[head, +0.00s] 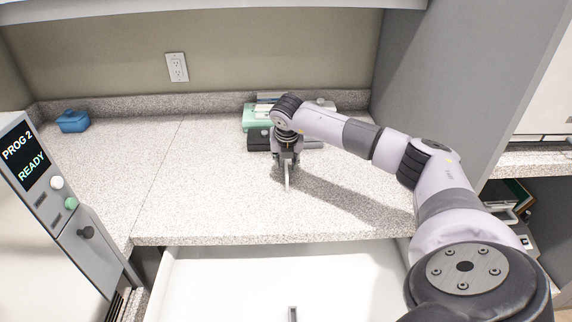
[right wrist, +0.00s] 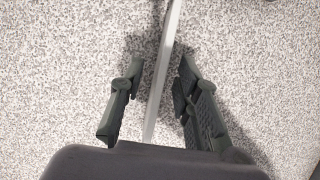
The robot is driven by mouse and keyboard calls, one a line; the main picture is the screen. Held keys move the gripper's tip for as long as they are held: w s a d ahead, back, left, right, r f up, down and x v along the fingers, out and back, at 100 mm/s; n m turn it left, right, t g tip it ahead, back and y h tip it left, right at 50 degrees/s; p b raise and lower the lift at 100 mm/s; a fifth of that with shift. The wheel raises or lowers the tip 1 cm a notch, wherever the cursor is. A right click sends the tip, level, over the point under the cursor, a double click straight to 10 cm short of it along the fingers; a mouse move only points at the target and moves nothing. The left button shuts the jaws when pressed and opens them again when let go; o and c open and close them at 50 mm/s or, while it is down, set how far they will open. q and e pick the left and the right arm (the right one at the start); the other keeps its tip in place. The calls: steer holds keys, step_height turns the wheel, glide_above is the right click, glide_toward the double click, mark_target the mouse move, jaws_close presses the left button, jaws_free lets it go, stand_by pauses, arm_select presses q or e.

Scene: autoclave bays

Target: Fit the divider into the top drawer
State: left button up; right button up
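The divider (right wrist: 160,85) is a thin, pale grey strip. In the head view it shows as a short light edge (head: 287,181) below my right gripper, over the speckled counter. My right gripper (head: 287,158) points down at the counter. In the right wrist view its dark fingers (right wrist: 160,72) are apart, one on each side of the divider, with counter showing in the gaps. The top drawer (head: 230,275) is pulled open below the counter's front edge, with a white interior. A small grey slotted piece (head: 292,313) shows in it at the bottom edge. My left gripper is not in view.
Behind my right gripper, a green box (head: 254,118) and dark items stand near the back wall. A blue container (head: 72,121) sits at the back left. An autoclave panel (head: 35,165) reading "PROG 2 READY" stands at left, a grey partition (head: 440,90) at right. The counter's left-middle is clear.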

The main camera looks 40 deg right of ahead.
steer(key=shift+w+f, duration=0.1)
steer(key=shift+f, duration=0.1)
jaws_close()
stand_by(0.5)
